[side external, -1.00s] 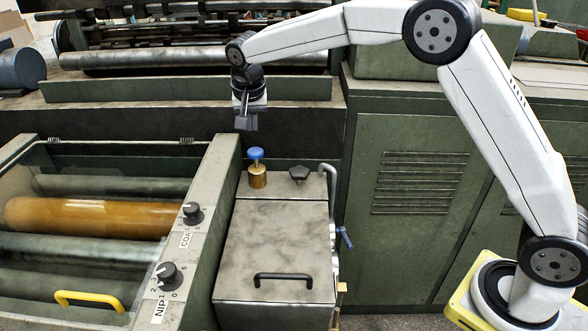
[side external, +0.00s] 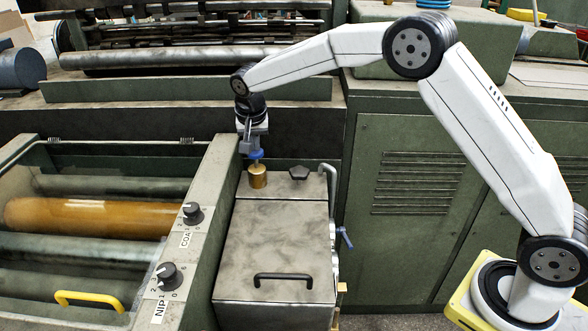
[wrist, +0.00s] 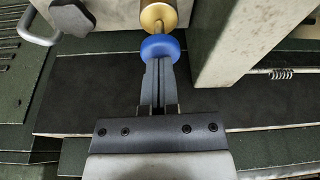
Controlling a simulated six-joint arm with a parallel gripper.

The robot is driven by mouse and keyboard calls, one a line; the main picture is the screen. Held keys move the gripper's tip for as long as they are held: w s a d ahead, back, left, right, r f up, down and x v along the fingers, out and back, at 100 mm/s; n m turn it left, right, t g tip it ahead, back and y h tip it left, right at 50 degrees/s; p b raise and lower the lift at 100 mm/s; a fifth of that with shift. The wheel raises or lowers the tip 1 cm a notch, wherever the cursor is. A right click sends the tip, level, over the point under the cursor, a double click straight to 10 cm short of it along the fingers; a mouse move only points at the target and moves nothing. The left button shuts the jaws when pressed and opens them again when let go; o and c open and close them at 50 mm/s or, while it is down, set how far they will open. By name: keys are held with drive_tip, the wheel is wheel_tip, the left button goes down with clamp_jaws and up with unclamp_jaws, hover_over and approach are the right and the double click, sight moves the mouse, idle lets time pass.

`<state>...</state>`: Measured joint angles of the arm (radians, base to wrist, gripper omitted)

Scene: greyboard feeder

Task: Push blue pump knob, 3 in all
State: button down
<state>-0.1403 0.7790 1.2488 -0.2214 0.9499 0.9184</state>
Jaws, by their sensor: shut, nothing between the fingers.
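The blue pump knob (side external: 256,155) sits on a thin stem above a brass cylinder (side external: 258,180) at the back of the grey-green box. My gripper (side external: 252,148) is shut and empty, pointing down just over the knob, and partly hides it. In the wrist view the shut fingertips (wrist: 158,62) reach the near side of the blue knob (wrist: 160,46), with the brass cylinder (wrist: 158,14) beyond it. The tips look in contact with the knob or very close; I cannot tell how far it is pressed.
A dark knob (side external: 299,173) stands right of the pump. A black handle (side external: 283,277) lies on the box lid (side external: 275,235). Left is a raised panel (side external: 205,190) with the COA dial (side external: 192,212) and NIP dial (side external: 166,275). A bent pipe (side external: 330,172) rises at the right.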

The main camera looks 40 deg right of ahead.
sight(255, 153)
idle(0.3)
drive_tip(key=shift+f, duration=1.7)
drive_tip(key=shift+s+a+r, duration=0.3)
drive_tip(key=shift+s+a, duration=0.15)
drive_tip(key=shift+s, duration=0.15)
drive_tip(key=shift+s+a+r, duration=0.25)
drive_tip(key=shift+s+a, duration=0.2)
drive_tip(key=shift+s, duration=0.15)
drive_tip(key=shift+r, duration=0.15)
drive_tip(key=v, duration=0.7)
drive_tip(key=shift+r, duration=0.25)
drive_tip(key=shift+s, duration=0.1)
drive_tip(key=w+d, duration=0.1)
drive_tip(key=w+d+r, duration=0.1)
drive_tip(key=shift+w+r, duration=0.25)
